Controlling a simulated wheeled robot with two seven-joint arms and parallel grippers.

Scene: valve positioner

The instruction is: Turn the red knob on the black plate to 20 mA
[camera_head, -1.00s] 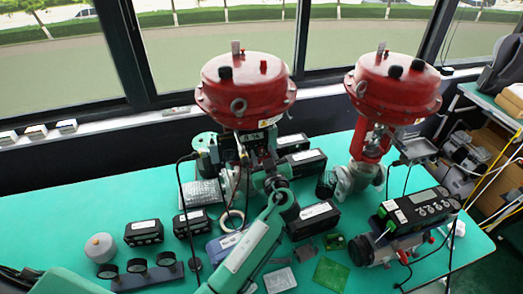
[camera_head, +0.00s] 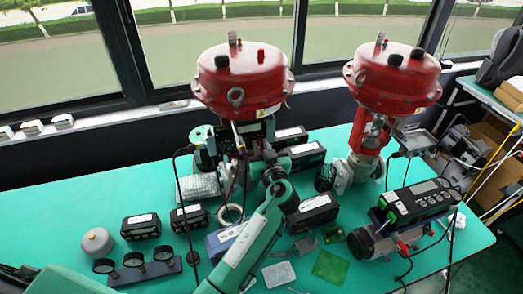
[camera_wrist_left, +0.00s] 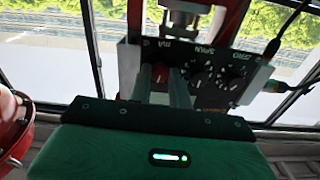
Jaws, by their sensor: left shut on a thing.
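The black plate (camera_wrist_left: 207,75) shows upside down in the left wrist view, with "mA", "SPAN" and "ZERO" lettering and several dark dials. The red knob (camera_wrist_left: 160,73) is at the plate's left part, under the "mA" label. My left gripper (camera_wrist_left: 160,82) has its two grey fingers on either side of the red knob and is shut on it. The knob's pointer and exact setting are too small to read. In the head view my left gripper (camera_head: 257,150) reaches the plate under the left red valve actuator (camera_head: 242,80), mostly hidden by its own wrist. My right gripper is not in view.
A second red valve (camera_head: 392,75) stands to the right. A black calibrator (camera_head: 415,200) sits at the table's right. Black boxes (camera_head: 140,227), gauges (camera_head: 135,262) and a green board (camera_head: 331,265) lie around my arm. Cables hang near the plate.

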